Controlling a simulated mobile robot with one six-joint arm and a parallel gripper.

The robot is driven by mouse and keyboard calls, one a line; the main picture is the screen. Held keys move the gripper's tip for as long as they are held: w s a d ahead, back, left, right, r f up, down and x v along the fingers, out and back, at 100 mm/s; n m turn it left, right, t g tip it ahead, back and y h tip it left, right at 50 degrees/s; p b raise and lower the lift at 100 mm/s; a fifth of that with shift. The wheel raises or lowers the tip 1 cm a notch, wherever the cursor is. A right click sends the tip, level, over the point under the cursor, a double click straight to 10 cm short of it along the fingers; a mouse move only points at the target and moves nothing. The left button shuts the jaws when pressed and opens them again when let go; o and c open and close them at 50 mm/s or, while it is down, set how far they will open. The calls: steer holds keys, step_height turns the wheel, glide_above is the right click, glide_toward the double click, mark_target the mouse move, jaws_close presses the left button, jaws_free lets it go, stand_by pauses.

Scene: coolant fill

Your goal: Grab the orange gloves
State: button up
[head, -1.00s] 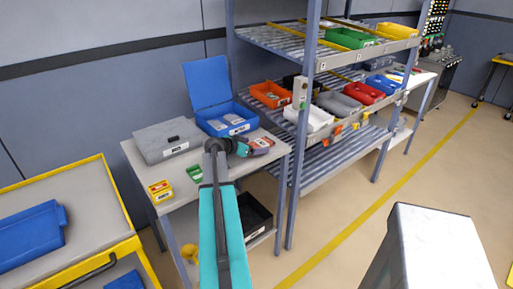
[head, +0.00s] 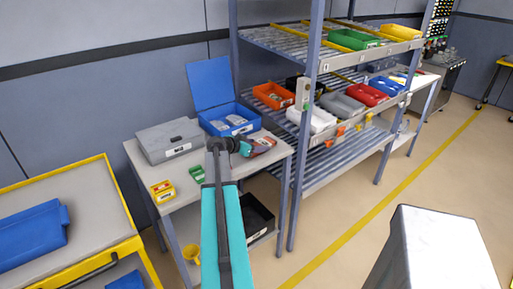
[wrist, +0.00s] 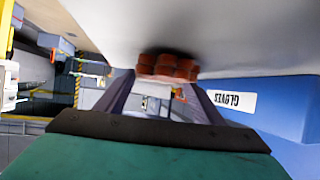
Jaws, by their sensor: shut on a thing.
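The orange gloves (wrist: 168,66) show in the wrist view as orange finger ends with a pale cuff, between the tips of my gripper (wrist: 165,88). My gripper is shut on them. In the head view, my gripper (head: 246,147) is over the right part of the grey workbench (head: 215,185), and the orange-red gloves (head: 265,143) stick out to its right. The gloves are close to the bench top; I cannot tell whether they touch it. A blue box (wrist: 285,110) labelled GLOVES is beside my gripper in the wrist view, its lettering upside down.
The blue open-lidded box (head: 228,120) and a grey case (head: 170,140) stand at the back of the bench. Small yellow (head: 163,190) and green (head: 197,174) boxes lie in front. A shelf rack (head: 306,150) with several bins stands close on the right.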

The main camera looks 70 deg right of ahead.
steer(key=shift+r+b, duration=0.6)
steer(key=shift+r, duration=0.75)
steer(key=s+a+r+b, duration=0.1)
steer(key=s+a+b, duration=0.1)
steer(key=s+a, duration=0.2)
steer(key=s+a+b, duration=0.2)
steer(key=s+a, duration=0.2)
steer(key=s, duration=0.5)
steer(key=shift+s+a+r, duration=0.15)
steer(key=shift+s+r, duration=0.2)
